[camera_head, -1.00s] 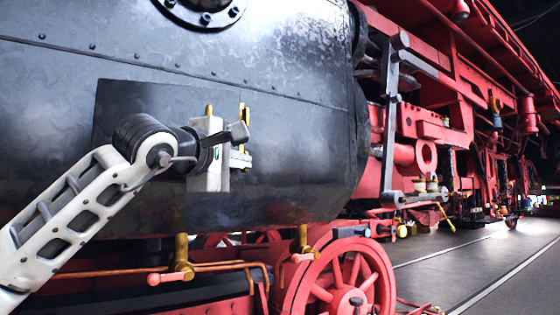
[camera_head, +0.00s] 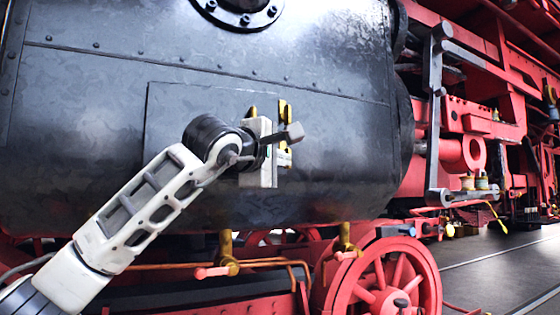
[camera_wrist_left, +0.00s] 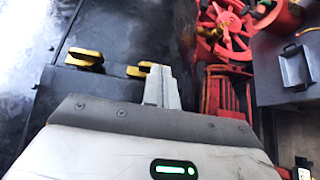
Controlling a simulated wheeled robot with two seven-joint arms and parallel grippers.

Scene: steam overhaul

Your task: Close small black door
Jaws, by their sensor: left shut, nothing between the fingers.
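The small black door (camera_head: 185,112) is a rectangular panel in the side of the black boiler, partly covered by my left arm in the head view. Its visible upper edge looks close to flush, but I cannot tell whether it is fully closed. Two brass fittings (camera_head: 285,112) stand at its right edge; they also show in the left wrist view (camera_wrist_left: 85,58). My left gripper (camera_head: 292,133) is shut and empty in front of these fittings, its fingers pointing right. In the left wrist view the closed fingers (camera_wrist_left: 162,88) lie just right of the brass pieces; contact is unclear. My right gripper is not in view.
The riveted boiler (camera_head: 330,120) fills the left and middle. Below it are brass valves (camera_head: 227,252), copper pipes and a red spoked wheel (camera_head: 385,285). Red frame and rods (camera_head: 470,120) stand at the right. Open floor (camera_head: 490,262) lies at the lower right.

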